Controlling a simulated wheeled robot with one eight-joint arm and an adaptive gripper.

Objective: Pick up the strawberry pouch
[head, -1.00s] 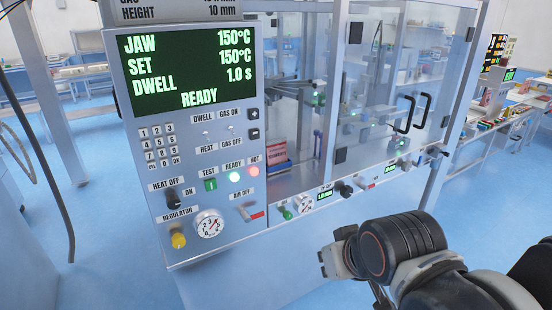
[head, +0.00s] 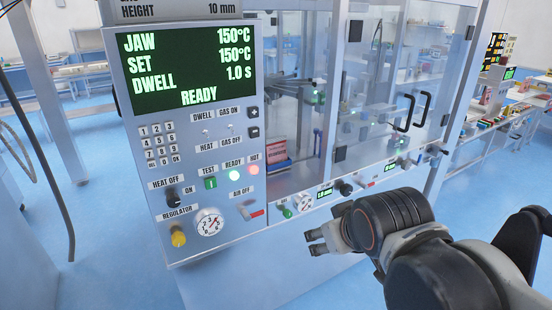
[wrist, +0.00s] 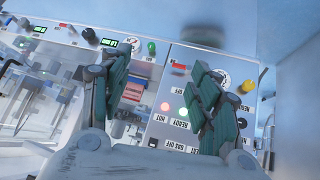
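No pouch clearly marked strawberry can be made out. A small red item with a pale label (head: 276,157) stands behind the clear panel, right of the control panel. It also shows in the wrist view (wrist: 134,90), upside down between my fingers but beyond them. Its print is too small to read, and I cannot tell whether it is a pouch. My gripper (head: 314,242) is in front of the machine, below its lower control strip. In the wrist view my gripper (wrist: 160,62) has its green-padded fingers spread apart, with nothing between them.
The control panel (head: 143,107) with its lit screen, knobs and gauge (head: 208,222) stands at left. A clear enclosure with black door handles (head: 410,113) is behind my arm. Benches with goods (head: 515,108) stand at far right. Blue floor is open around the machine.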

